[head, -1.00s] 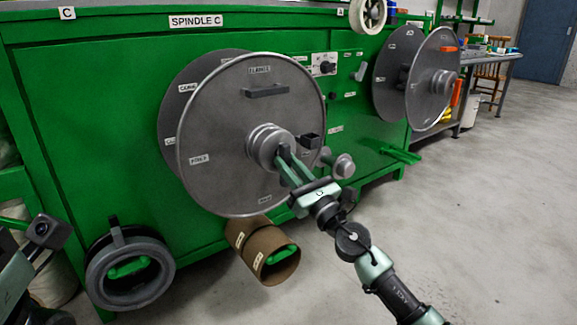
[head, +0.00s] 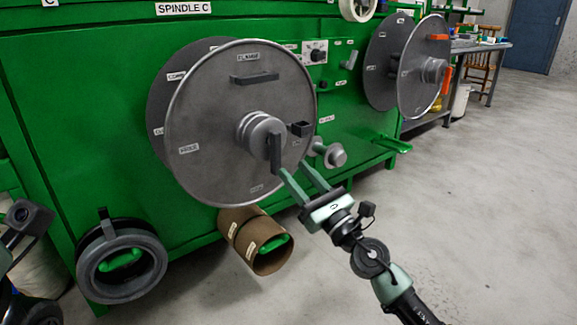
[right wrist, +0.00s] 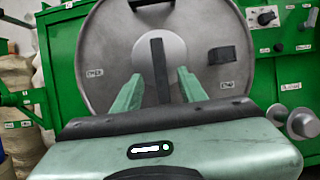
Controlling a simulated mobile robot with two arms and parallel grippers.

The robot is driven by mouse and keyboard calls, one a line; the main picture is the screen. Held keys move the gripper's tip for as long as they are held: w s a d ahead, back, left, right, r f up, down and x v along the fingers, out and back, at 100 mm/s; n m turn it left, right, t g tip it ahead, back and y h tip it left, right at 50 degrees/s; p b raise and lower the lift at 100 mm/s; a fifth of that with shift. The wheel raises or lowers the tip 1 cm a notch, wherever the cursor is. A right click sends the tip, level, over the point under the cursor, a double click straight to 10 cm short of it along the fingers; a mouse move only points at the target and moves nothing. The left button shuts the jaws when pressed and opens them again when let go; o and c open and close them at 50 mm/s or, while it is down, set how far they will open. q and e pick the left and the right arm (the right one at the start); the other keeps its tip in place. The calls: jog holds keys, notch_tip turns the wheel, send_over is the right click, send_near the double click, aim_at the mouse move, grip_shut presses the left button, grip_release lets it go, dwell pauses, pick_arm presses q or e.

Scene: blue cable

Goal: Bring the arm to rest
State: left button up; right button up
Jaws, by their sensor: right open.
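My right gripper (head: 298,180) is open and empty in the head view, in front of the lower right of the large grey reel (head: 210,110) on the green machine. In the right wrist view its two green fingers (right wrist: 158,88) stand apart, with the reel's hub (right wrist: 172,48) and a dark upright lever (right wrist: 159,70) seen between them. The lever (head: 275,153) also shows at the hub in the head view, close to the fingertips. Part of my left arm (head: 22,225) shows at the left edge; its gripper is out of the picture.
A second grey reel (head: 425,70) is mounted farther right. A brown tube (head: 240,232) and a dark ring (head: 95,278) are low at the machine's front. A grey knob (head: 336,156) sticks out right of the reel. The floor (head: 480,200) at right is clear.

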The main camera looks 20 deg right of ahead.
jog(key=shift+s+d+f, duration=0.1)
jog(key=shift+s, duration=0.2)
